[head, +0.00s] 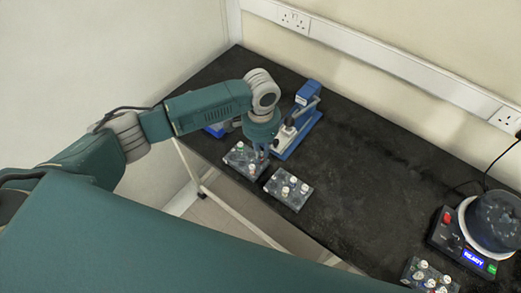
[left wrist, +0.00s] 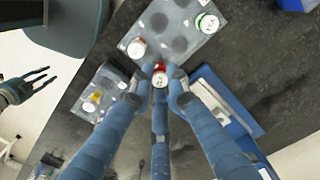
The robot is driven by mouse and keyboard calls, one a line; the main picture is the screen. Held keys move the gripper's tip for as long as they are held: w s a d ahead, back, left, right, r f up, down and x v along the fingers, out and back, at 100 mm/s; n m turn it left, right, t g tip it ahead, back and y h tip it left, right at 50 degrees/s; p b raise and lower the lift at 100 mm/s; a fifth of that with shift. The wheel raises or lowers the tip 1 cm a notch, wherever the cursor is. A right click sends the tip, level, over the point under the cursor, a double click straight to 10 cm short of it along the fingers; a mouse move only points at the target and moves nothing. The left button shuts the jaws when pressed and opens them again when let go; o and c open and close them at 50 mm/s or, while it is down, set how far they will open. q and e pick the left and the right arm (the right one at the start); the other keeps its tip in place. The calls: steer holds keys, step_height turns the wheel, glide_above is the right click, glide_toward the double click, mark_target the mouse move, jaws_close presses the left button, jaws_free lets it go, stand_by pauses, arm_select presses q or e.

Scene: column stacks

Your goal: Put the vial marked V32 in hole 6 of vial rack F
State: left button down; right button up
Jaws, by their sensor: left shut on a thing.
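My left gripper (head: 262,153) points down over the right part of a grey vial rack (head: 234,160) on the bench. In the left wrist view its blue fingers (left wrist: 160,82) are shut on a red-topped vial (left wrist: 160,70). I cannot tell whether this vial is still seated in the rack or clear of it. The same rack (left wrist: 178,20) shows vials with a red-ringed and a green-ringed cap. A second rack (head: 283,200) with several vials stands right beside it. Rack letters, hole numbers and vial marks are too small to read. My right gripper (left wrist: 38,83) shows with its fingers spread.
A blue and white device (head: 303,115) stands just behind the first rack. At the right are a round-topped machine with a lit display (head: 473,258) and a third rack (head: 410,274) with several vials. The middle of the black bench (head: 370,165) is clear.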

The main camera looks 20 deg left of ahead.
arm_select(q)
steer(key=shift+f, duration=0.4)
stand_by(0.4)
stand_by(0.4)
steer(key=shift+f, duration=0.6)
steer(key=c, duration=1.6)
jaws_free()
steer(key=o, duration=0.3)
